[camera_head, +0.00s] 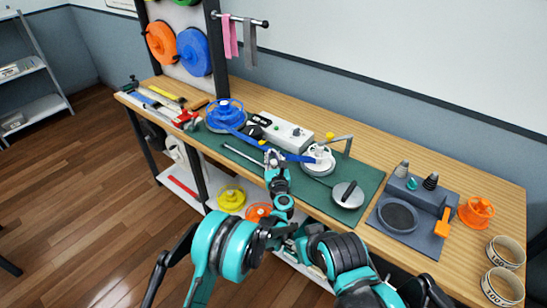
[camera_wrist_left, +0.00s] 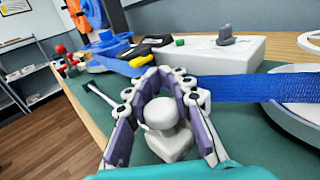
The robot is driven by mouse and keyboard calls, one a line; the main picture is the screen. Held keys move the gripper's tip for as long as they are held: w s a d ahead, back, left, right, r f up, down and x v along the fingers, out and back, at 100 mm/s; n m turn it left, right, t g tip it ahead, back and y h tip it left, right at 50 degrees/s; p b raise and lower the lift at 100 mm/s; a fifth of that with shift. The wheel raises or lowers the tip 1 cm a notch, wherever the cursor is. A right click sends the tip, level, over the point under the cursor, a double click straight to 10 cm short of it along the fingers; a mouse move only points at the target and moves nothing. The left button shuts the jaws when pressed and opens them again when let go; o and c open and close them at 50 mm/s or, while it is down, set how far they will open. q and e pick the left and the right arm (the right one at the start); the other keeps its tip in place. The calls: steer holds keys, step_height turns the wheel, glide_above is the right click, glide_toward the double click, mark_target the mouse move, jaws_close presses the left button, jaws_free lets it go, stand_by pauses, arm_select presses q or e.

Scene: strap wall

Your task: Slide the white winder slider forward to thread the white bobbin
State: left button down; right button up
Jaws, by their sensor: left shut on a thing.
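My left gripper (camera_head: 272,160) reaches over the green mat. In the left wrist view its purple-padded fingers (camera_wrist_left: 160,112) are closed around a white rounded knob on a white block, which looks like the winder slider (camera_wrist_left: 170,142). The fingers and wrist cover the slider in the head view. The white bobbin (camera_head: 318,158) sits to the right on a round white base, with a metal crank arm beside it. A blue strap (camera_head: 252,141) runs from the blue spool (camera_head: 226,112) past the gripper toward the bobbin. I do not see my right gripper.
A white control box (camera_head: 286,130) stands behind the strap. A thin rod (camera_head: 242,154) lies on the mat to the left. A round metal-topped disc (camera_head: 348,194) sits right of the gripper. A grey fixture (camera_head: 400,210), an orange spool (camera_head: 476,212) and tape rolls (camera_head: 503,286) stand farther right.

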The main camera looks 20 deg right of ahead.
arm_select(q)
steer(key=shift+s+d, duration=0.1)
steer(key=c, duration=1.3)
jaws_free()
steer(key=shift+d, duration=0.2)
steer(key=shift+a, duration=0.1)
step_height(320, 180, up, 10)
steer(key=shift+f, duration=0.1)
steer(key=shift+a, duration=0.1)
